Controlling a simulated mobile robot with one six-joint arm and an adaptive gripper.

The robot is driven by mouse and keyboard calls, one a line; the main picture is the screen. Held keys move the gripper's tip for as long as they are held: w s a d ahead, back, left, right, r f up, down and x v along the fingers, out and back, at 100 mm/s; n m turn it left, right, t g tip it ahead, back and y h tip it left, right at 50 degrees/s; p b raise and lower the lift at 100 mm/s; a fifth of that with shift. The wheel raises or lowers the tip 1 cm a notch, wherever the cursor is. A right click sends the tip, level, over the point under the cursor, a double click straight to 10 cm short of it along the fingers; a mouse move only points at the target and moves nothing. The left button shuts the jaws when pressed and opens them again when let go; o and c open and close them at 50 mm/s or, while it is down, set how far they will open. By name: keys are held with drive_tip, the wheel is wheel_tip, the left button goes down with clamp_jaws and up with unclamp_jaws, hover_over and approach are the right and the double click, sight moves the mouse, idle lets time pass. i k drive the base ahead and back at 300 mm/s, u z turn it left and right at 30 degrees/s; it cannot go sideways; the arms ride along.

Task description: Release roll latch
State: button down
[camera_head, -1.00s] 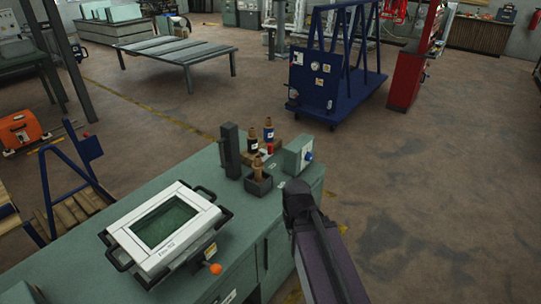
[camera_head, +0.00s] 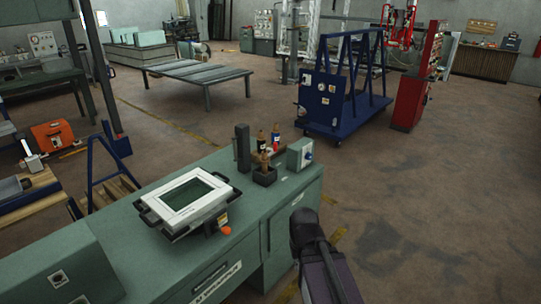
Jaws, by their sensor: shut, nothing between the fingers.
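No part that I can make out as a roll latch shows in the head view. A red manipulator (camera_head: 400,27) with a frame-like body hangs at the far back right, too small to show any latch on it. A pale upright frame (camera_head: 311,28) stands to its left. A dark part of my own arm rises at the bottom right, in front of the bench's right end. My gripper's fingers are not in view.
A green workbench (camera_head: 245,240) fills the lower left, with a white-framed screen device (camera_head: 187,195), bottles (camera_head: 275,137) and a small switch box (camera_head: 300,152). A blue cart (camera_head: 340,90) and red cabinet (camera_head: 409,97) stand beyond. The floor at right is clear.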

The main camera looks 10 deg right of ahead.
sight(274, 150)
drive_tip(key=u, duration=0.05)
drive_tip(key=k, duration=0.2)
drive_tip(key=z, duration=0.45)
drive_tip(key=i, duration=1.85)
drive_tip(key=u, duration=0.6)
